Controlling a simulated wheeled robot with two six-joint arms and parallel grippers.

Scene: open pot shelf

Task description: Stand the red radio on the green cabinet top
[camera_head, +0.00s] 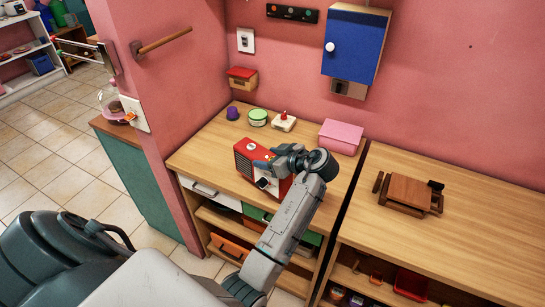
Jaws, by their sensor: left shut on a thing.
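The red radio (244,157), with a pale grille on its front, is upright at the wooden counter (208,148). My left gripper (267,166) is shut on it and hides much of its top and right side. I cannot tell whether the radio touches the counter. The green cabinet (150,187) stands to the left, beyond the end of a pink wall. Its brown top (122,135) shows only in part, with the wall covering the rest. My right gripper is not in view.
A purple cup (232,113), a green-lidded round tin (257,118), a cream box with a red knob (283,122) and a pink box (341,136) stand behind the radio. A blue wall cabinet (352,46) hangs above the counter.

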